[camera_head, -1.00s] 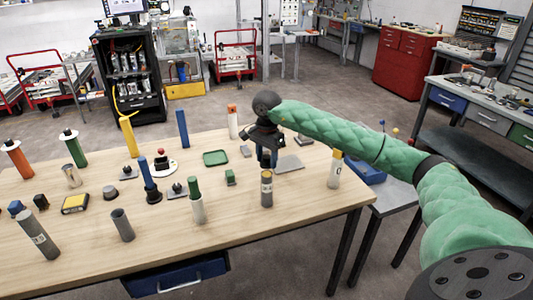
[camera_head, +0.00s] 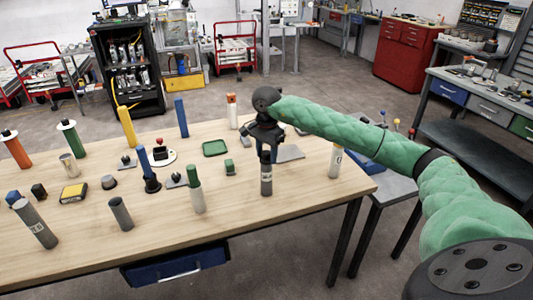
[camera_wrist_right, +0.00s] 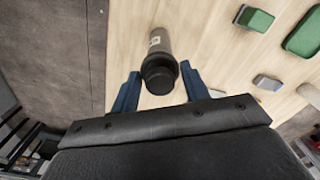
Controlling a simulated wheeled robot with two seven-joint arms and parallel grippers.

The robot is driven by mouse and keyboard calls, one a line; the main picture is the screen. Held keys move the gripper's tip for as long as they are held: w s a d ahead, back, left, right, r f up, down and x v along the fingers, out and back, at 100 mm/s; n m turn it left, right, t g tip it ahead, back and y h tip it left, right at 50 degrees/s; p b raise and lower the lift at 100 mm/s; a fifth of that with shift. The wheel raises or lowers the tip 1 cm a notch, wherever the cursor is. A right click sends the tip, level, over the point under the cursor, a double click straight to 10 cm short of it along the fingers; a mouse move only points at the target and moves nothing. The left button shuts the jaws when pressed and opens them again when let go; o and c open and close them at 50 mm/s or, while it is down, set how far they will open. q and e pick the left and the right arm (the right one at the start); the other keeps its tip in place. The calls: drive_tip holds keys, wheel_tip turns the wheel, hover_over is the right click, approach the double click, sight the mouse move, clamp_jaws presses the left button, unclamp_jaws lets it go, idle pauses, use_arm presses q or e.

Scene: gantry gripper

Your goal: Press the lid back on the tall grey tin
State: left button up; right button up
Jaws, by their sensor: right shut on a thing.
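The tall grey tin (camera_head: 266,183), with a pale label band, stands upright near the table's front right. In the wrist view its labelled side (camera_wrist_right: 158,42) shows beyond the round black lid (camera_wrist_right: 158,77). My right gripper (camera_head: 266,151) points down at the top of the tin. In the wrist view its two blue fingers (camera_wrist_right: 160,80) stand either side of the black lid, shut on it. The lid is in line with the tin's top. I cannot tell whether it is fully seated. My left gripper is out of view.
A white bottle (camera_head: 335,162) stands right of the tin. A green-topped cylinder (camera_head: 196,190) stands to its left, with a small green block (camera_head: 229,167) and a green tray (camera_head: 215,148) behind. Bare wood (camera_head: 235,215) lies in front of the tin.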

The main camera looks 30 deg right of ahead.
use_arm(q)
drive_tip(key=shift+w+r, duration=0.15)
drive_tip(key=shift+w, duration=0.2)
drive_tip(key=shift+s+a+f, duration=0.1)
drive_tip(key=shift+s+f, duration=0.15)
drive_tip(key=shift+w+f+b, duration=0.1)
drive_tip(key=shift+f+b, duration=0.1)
drive_tip(key=shift+b, duration=0.1)
idle(0.6)
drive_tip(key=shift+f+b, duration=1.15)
use_arm(e)
drive_tip(key=shift+f, duration=0.2)
idle(1.4)
idle(0.3)
